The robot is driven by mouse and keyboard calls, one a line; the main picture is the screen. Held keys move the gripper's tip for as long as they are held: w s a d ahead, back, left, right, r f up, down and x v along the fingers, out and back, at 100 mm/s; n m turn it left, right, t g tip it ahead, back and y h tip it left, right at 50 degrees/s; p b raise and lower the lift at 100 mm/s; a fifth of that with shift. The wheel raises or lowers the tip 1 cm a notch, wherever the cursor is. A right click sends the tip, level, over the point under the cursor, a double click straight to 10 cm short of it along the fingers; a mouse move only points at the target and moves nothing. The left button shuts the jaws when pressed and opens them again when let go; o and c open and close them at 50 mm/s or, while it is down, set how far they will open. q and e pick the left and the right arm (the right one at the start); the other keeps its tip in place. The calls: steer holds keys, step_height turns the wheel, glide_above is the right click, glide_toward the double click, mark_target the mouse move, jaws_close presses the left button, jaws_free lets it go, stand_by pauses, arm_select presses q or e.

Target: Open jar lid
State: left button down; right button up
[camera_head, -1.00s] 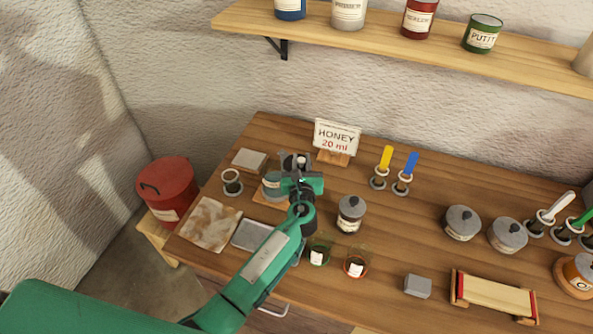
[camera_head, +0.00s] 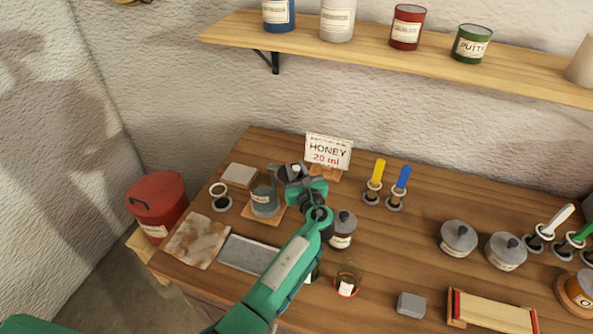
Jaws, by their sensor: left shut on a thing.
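An open glass jar (camera_head: 264,198) with a pale label stands on a small wooden board (camera_head: 262,216) at the left of the bench. Its top shows no lid. My left gripper (camera_head: 293,173) is just to the right of this jar, in front of the honey sign. It is shut on a grey lid (camera_head: 284,173), mostly hidden by the fingers, held apart from the jar. Three other jars with grey knobbed lids stand to the right: one by my forearm (camera_head: 341,230) and two farther right (camera_head: 458,238), (camera_head: 505,250). My right gripper is not in view.
The honey sign (camera_head: 328,151) stands behind my gripper. Yellow (camera_head: 376,174) and blue (camera_head: 401,179) handled tools stand to its right. A glass (camera_head: 347,281) and grey block (camera_head: 411,305) are near the front. The bench middle is fairly clear.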

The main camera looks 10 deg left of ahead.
arm_select(q)
steer(key=c, duration=1.3)
jaws_free()
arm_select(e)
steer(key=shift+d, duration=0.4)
arm_select(q)
steer(key=shift+o, duration=0.2)
steer(key=shift+s, duration=0.1)
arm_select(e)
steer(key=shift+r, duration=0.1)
arm_select(q)
steer(key=p+v, duration=0.4)
steer(key=v, duration=0.9)
steer(key=shift+s, duration=0.3)
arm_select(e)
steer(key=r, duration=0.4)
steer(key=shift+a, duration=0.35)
arm_select(q)
steer(key=shift+d, duration=0.15)
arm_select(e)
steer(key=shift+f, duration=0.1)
